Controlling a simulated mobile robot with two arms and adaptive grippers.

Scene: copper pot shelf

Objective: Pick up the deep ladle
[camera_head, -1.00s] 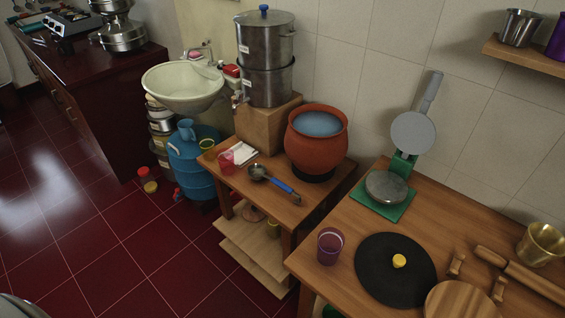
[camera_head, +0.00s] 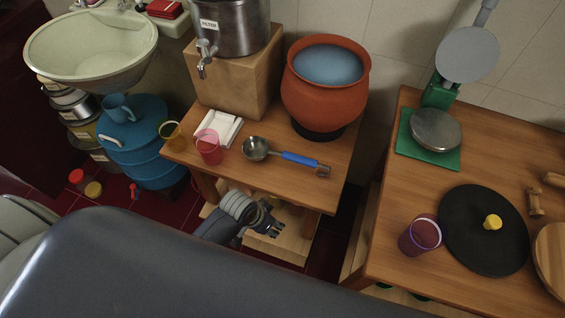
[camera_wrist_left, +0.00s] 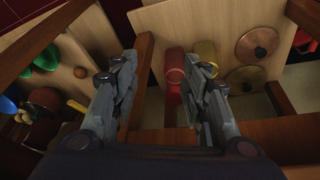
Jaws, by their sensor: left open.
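The deep ladle has a round steel bowl (camera_head: 255,148) and a blue handle (camera_head: 300,158) ending in a metal hook. It lies flat on the small wooden table (camera_head: 235,172), bowl to the left, handle toward the right edge. My left gripper (camera_head: 272,228) is in front of this table's front edge, lower than its top and apart from the ladle. In the left wrist view its two fingers (camera_wrist_left: 163,72) are spread with nothing between them. The ladle does not show in that view. My right gripper is out of view.
A pink tumbler (camera_head: 208,147) and white cloth (camera_head: 218,127) are left of the ladle. A red clay pot (camera_head: 325,100) stands behind it. A gap separates the right table (camera_head: 390,265).

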